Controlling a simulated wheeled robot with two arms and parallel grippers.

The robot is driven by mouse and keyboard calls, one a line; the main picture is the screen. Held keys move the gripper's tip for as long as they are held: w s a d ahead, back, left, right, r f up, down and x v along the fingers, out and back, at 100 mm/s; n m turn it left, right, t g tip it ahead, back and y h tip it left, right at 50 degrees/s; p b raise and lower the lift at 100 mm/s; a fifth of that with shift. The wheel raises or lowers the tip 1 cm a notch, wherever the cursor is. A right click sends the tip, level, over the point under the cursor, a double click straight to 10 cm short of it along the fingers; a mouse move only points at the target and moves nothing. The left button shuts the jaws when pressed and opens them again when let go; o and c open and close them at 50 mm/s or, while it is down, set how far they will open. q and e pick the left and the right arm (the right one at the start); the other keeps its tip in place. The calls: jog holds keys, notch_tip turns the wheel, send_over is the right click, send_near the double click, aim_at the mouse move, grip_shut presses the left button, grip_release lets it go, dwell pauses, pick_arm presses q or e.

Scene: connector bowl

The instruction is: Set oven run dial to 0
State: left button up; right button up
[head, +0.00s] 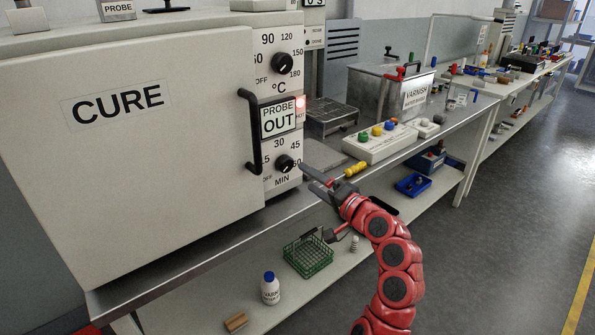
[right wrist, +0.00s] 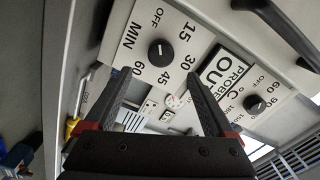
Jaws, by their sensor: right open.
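The oven's run dial (head: 285,163) is the lower black knob on the white CURE oven's control strip, with MIN below it. Its scale shows OFF, 15, 30, 45 and 60. The run dial (right wrist: 160,52) also shows in the right wrist view, beyond my fingertips. A white mark shows on the knob, but I cannot tell its exact setting. My right gripper (head: 309,175) is just right of the dial, open and empty. In the right wrist view, the right gripper (right wrist: 160,86) has its fingers apart, with the dial roughly centred between them. My left gripper is not in view.
The temperature dial (head: 282,63) sits above, near the PROBE OUT sign (head: 279,117). The black door handle (head: 254,133) sticks out left of the dial. A yellow-handled tool (head: 355,169) and a button box (head: 380,142) lie on the bench at right.

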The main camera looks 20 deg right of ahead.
jog(key=v, duration=0.9)
